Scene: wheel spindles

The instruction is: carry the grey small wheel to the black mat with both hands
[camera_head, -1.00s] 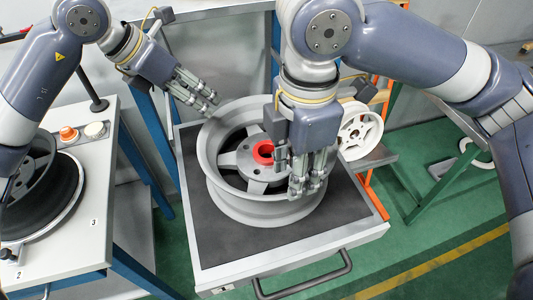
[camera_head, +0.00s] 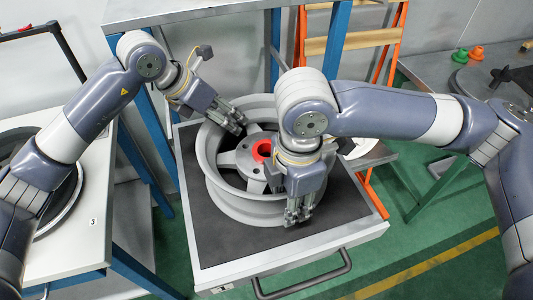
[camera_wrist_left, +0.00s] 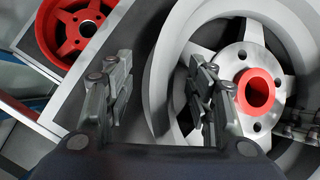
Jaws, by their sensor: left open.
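The grey wheel (camera_head: 211,178) with a red hub centre lies flat on the dark mat (camera_head: 222,238) that tops a drawer-like tray. My left gripper (camera_head: 232,115) is at the wheel's far left rim. In the left wrist view its fingers (camera_wrist_left: 161,92) are spread, with the rim of the grey wheel (camera_wrist_left: 172,65) running between them; contact cannot be told. My right gripper (camera_head: 298,213) points down at the wheel's near right rim. Its own wrist hides part of the wheel, and its finger gap is too small to judge.
A pale table (camera_head: 75,250) stands at the left with a dark round plate. A red wheel (camera_wrist_left: 72,32) shows in the left wrist view. A handle (camera_head: 305,287) sticks out at the tray's front. A shelf (camera_head: 465,80) stands back right; green floor lies open at lower right.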

